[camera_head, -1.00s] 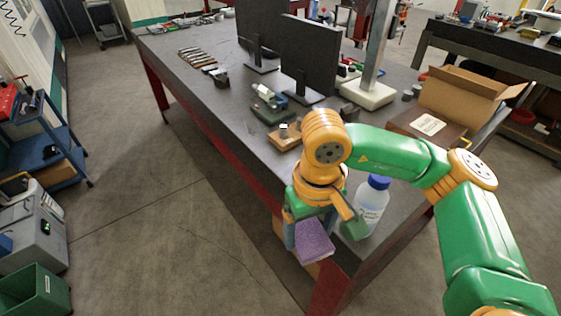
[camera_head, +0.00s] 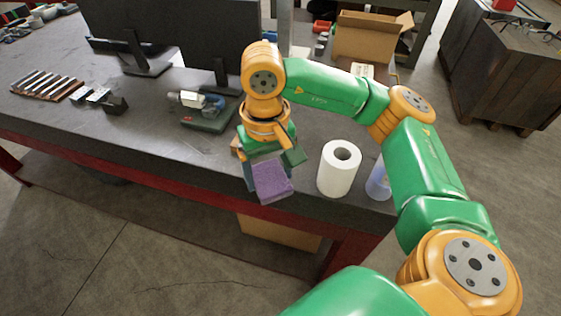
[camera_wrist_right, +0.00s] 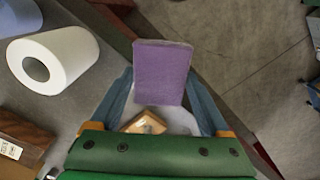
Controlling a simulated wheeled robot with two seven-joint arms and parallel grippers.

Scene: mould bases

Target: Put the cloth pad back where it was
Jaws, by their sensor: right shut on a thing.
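The cloth pad (camera_head: 271,182) is a purple, flat square pad. My right gripper (camera_head: 268,171) is shut on it and holds it by the front edge of the dark workbench (camera_head: 200,148). In the right wrist view the pad (camera_wrist_right: 163,72) sits between the two blue fingers of my right gripper (camera_wrist_right: 163,92), its far part sticking out beyond them. Below the pad there, a tan wooden block (camera_wrist_right: 146,123) shows partly hidden. My left gripper is not in view.
A white paper roll (camera_head: 339,169) stands right of the pad, with a bottle (camera_head: 378,182) behind my arm. A green-based device (camera_head: 207,110) and monitors stand farther back. A cardboard box (camera_head: 366,40) is at the back. The bench front left of my gripper is clear.

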